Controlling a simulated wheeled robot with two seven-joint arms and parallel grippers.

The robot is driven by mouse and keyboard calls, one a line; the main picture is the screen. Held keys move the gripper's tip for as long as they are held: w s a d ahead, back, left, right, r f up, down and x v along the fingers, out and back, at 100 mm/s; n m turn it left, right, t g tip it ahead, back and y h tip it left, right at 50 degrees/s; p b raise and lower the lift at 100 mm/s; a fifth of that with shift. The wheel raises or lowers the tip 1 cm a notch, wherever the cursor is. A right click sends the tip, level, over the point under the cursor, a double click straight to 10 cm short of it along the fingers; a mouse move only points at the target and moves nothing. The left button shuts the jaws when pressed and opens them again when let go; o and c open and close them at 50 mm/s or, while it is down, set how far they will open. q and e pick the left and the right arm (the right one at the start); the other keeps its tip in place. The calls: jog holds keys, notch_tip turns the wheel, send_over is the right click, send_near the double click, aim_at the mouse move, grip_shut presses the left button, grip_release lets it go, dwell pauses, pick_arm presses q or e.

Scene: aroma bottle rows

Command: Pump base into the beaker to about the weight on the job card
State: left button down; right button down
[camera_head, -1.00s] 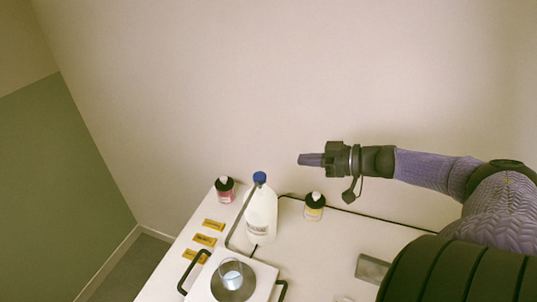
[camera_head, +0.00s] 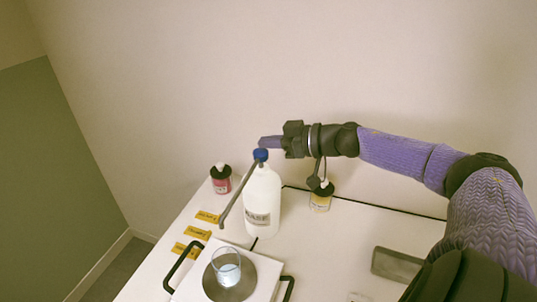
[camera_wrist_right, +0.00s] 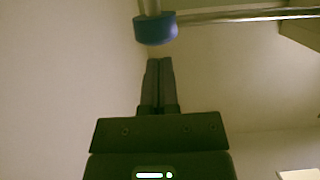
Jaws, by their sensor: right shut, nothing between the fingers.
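A white jug of base (camera_head: 262,195) with a blue pump head (camera_head: 261,155) and a long grey spout stands on the table. The beaker (camera_head: 227,270) holds some pale bluish liquid and stands on the scale's round plate (camera_head: 229,291). The spout's end is above and beside the beaker. My right gripper (camera_head: 263,142) is shut and empty, its tips at or just above the pump head. The right wrist view shows the shut fingers (camera_wrist_right: 159,62) close to the blue pump head (camera_wrist_right: 155,30). I cannot tell whether they touch. My left gripper is not in view.
A red-labelled bottle (camera_head: 221,183) stands behind the jug at left, and a yellow-labelled bottle (camera_head: 321,199) at right, partly under my arm. Yellow cards (camera_head: 198,234) lie along the left edge. A grey flat tray (camera_head: 396,264) lies at right. Black handles flank the scale.

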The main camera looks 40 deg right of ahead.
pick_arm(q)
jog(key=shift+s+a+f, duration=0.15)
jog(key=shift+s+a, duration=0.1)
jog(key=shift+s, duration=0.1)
pick_arm(e)
jog(key=shift+f, duration=0.4)
